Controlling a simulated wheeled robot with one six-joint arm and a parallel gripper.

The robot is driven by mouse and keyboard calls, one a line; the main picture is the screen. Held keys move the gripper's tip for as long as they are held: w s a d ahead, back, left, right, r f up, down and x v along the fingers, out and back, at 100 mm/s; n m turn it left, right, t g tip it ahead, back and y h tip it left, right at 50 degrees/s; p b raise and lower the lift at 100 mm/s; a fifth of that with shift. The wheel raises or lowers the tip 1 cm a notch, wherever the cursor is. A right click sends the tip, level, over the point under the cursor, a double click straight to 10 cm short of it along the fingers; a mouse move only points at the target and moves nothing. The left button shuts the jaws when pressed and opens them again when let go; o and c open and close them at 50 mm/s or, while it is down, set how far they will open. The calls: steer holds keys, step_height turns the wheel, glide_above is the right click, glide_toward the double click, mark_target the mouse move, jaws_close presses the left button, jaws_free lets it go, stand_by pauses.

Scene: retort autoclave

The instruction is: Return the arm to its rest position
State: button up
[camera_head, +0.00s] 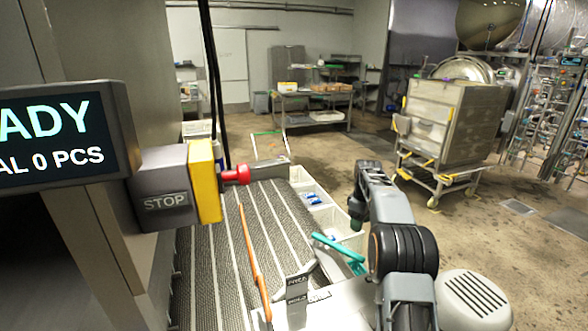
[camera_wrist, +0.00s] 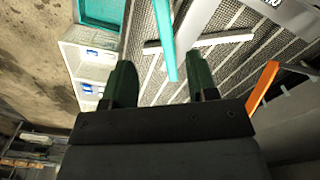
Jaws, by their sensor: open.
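My arm rises at the lower right of the head view and bends forward over the right side of the conveyor. My gripper (camera_wrist: 160,75) shows in the wrist view with its two dark green fingers apart and nothing between them. A teal bar (camera_wrist: 165,40) shows beyond the gap between the fingertips; I cannot tell how far below them it lies. In the head view the end of my arm points down near white bins, and its fingers are too small there to judge.
A ribbed conveyor (camera_head: 226,270) runs along the left, with an orange rail (camera_head: 254,262). White bins (camera_head: 322,207) with blue items stand along its right side. A red stop button (camera_head: 236,176) juts from its box. A steel cart (camera_head: 452,125) stands farther right, beyond open floor.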

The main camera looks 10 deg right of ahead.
steer(key=s+a+f+m, duration=0.2)
steer(key=s+f+m, duration=0.2)
steer(key=f+m, duration=0.1)
steer(key=s+a+r+m+t, duration=0.1)
steer(key=s+a, duration=0.3)
steer(key=s, duration=0.5)
steer(key=s+a+r+m+t, duration=0.1)
steer(key=s+a+r, duration=0.2)
steer(key=s, duration=0.6)
steer(key=s+a+r+m+t, duration=0.1)
steer(key=s+a+r, duration=0.2)
steer(key=s+a, duration=0.3)
steer(key=shift+s+t, duration=0.3)
steer(key=shift+s, duration=1.8)
steer(key=shift+r, duration=0.1)
